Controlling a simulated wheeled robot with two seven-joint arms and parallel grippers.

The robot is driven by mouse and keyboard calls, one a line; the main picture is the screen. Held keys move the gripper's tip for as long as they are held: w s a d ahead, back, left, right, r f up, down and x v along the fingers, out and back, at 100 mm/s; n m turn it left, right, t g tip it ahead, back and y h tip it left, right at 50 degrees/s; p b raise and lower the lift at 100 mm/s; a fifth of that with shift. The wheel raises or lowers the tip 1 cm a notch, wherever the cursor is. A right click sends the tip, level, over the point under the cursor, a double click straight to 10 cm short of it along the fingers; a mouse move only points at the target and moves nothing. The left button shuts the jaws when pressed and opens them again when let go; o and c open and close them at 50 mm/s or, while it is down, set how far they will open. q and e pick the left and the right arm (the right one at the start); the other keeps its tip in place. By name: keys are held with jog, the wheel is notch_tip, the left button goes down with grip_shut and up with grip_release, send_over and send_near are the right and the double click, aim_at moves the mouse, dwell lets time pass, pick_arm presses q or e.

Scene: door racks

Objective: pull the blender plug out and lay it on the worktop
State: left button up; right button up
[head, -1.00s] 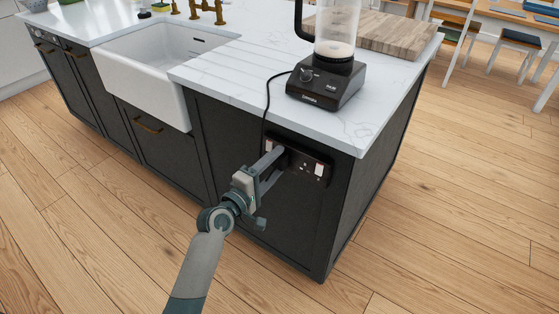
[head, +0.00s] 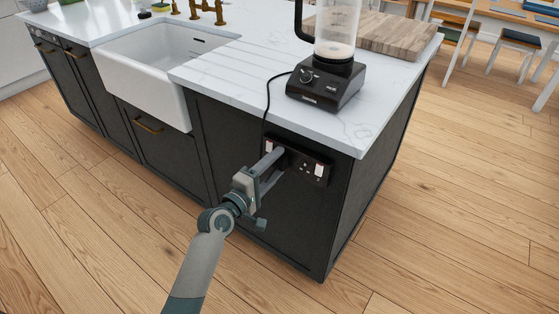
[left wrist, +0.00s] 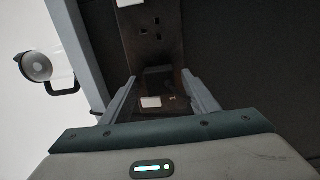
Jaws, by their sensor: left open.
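The blender (head: 322,84) stands on the white worktop (head: 225,75) near its edge. Its black cord (head: 267,105) runs over the edge down to the dark socket plate (head: 313,172) on the island's side. My left gripper (head: 282,160) is at the left part of this plate, open. In the left wrist view its fingers (left wrist: 158,78) lie on either side of a dark block that looks like the plug (left wrist: 158,82), low in contrast against the plate. Contact cannot be told. The gripper hides the plug in the head view. My right gripper is not in view.
An empty socket (left wrist: 154,35) sits beside the plug on the plate. A wooden board (head: 385,35) lies behind the blender. A white sink (head: 150,70) is to the left. The worktop in front of and left of the blender is clear.

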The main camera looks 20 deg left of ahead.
pick_arm(q)
jog(key=shift+c, duration=0.6)
grip_shut()
jog(key=shift+s, duration=0.1)
jog(key=p+v, duration=0.1)
jog(key=v, duration=0.4)
jog(key=shift+s+a, duration=0.15)
jog(key=shift+s, duration=0.15)
dwell(0.5)
jog(key=shift+s+p, duration=0.15)
jog(key=shift+p, duration=0.15)
jog(key=shift+v, duration=1.4)
jog(key=shift+r, duration=0.15)
